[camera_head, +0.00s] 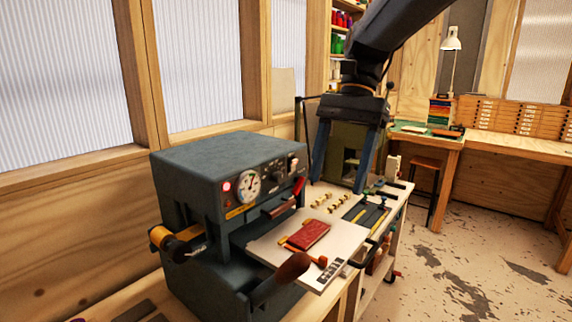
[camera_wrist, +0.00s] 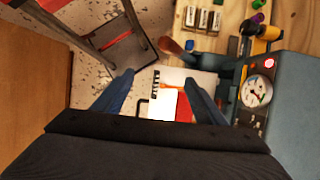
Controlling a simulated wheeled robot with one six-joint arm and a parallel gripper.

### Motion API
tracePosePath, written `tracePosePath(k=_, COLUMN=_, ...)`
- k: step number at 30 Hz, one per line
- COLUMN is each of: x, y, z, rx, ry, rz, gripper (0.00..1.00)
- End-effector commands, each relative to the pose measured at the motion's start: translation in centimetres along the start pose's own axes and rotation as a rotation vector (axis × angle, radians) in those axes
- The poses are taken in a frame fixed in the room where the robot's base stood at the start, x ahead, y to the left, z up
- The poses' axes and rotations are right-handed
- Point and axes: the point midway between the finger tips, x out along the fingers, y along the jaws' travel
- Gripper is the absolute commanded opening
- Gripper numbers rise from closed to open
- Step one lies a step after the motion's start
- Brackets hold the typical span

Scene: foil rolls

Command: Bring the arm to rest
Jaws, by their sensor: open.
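My gripper (camera_head: 345,152) hangs from my dark arm (camera_head: 395,30) above the far part of the bench, with its two blue fingers pointing down. The fingers are spread wide apart with nothing between them. In the wrist view my gripper (camera_wrist: 160,98) also shows open, its fingers on either side of a white plate. The fingers look clear of the machine; whether their tips touch the bench items behind cannot be told.
A blue-grey press (camera_head: 220,170) with a gauge and dark lever stands at the near left. Its white plate (camera_head: 345,243) carries a red booklet (camera_head: 308,235). Small brass pieces (camera_head: 330,203) lie beyond. A workbench with a lamp (camera_head: 452,42) stands back right. The floor (camera_head: 470,260) at right is clear.

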Motion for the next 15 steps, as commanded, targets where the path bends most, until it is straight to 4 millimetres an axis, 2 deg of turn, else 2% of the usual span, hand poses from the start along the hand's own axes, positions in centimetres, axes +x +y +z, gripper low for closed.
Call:
tracePosePath(k=8, x=3.4, y=0.6, z=-1.5, rx=-0.07, ry=0.068, rz=-0.01, gripper=0.65)
tracePosePath(k=15, x=7.4, y=2.4, z=-4.0, rx=-0.155, ry=0.164, rz=-0.019, gripper=0.65)
